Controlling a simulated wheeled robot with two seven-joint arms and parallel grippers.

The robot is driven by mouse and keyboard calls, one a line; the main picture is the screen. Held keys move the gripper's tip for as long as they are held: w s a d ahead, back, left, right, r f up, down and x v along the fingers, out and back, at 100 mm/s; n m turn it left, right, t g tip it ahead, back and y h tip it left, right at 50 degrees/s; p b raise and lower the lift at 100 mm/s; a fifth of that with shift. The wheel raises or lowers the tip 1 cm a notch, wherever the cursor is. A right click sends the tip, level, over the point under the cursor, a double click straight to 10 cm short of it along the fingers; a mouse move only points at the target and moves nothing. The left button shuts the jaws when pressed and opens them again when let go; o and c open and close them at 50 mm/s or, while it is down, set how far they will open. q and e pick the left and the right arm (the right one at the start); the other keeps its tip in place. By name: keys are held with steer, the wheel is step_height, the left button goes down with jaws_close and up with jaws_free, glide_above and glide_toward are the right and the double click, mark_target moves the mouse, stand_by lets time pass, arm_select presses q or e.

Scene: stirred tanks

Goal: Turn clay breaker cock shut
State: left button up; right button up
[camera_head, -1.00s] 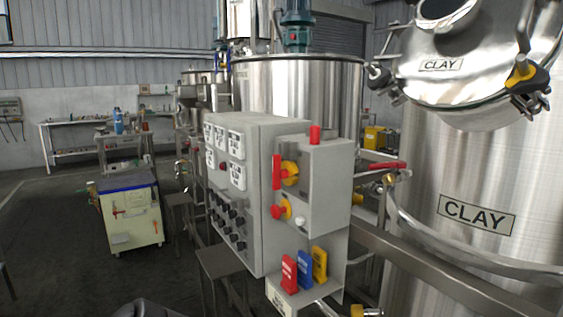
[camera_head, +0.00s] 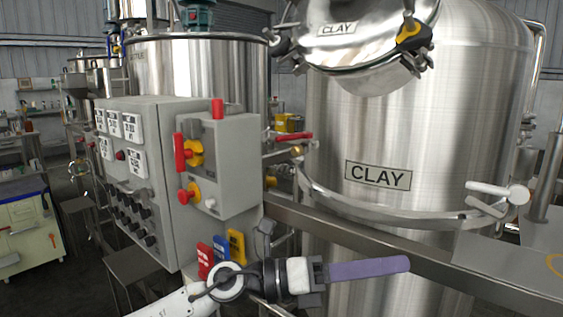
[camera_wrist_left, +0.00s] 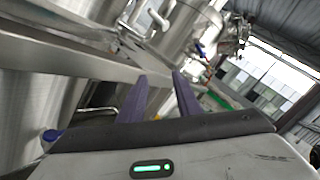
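The large steel clay breaker (camera_head: 420,140) bears a CLAY label and has a round lid. A cock with a white lever handle (camera_head: 497,191) is at its right side, the lever lying about level. A valve with a red lever (camera_head: 293,137) is left of the tank; I cannot tell which cock is meant. My left gripper (camera_head: 402,264) points right, below and left of the white lever, touching nothing. In the left wrist view its two purple fingers (camera_wrist_left: 158,80) stand apart with nothing between them. A pale lever (camera_wrist_left: 158,20) shows beyond them. My right gripper is not in view.
A steel rail (camera_head: 340,232) runs in front of the tank, behind my left gripper. A grey control box (camera_head: 228,150) with red and yellow switches stands at left. Red, blue and yellow tags (camera_head: 220,246) hang below it. A steel surface (camera_head: 500,262) is at right.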

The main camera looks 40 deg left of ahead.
arm_select(q)
steer(key=w+a+r+m+y+b, duration=0.1)
steer(key=w+a+r+m+y, duration=0.1)
steer(key=a+r+m+y, duration=0.45)
steer(key=m+t+y+b, duration=0.1)
steer(key=m+t+y, duration=0.25)
steer(key=y, duration=0.65)
glide_toward(278, 138)
steer(key=w+f, duration=0.1)
steer(key=w, duration=0.1)
steer(key=shift+n+t, duration=0.4)
steer(key=shift+t, duration=0.05)
steer(key=p+x, duration=0.1)
steer(key=x, duration=0.8)
steer(key=shift+p, duration=0.4)
steer(key=shift+w+f, duration=0.25)
steer(key=shift+w, duration=0.05)
steer(key=shift+c, duration=0.4)
jaws_close()
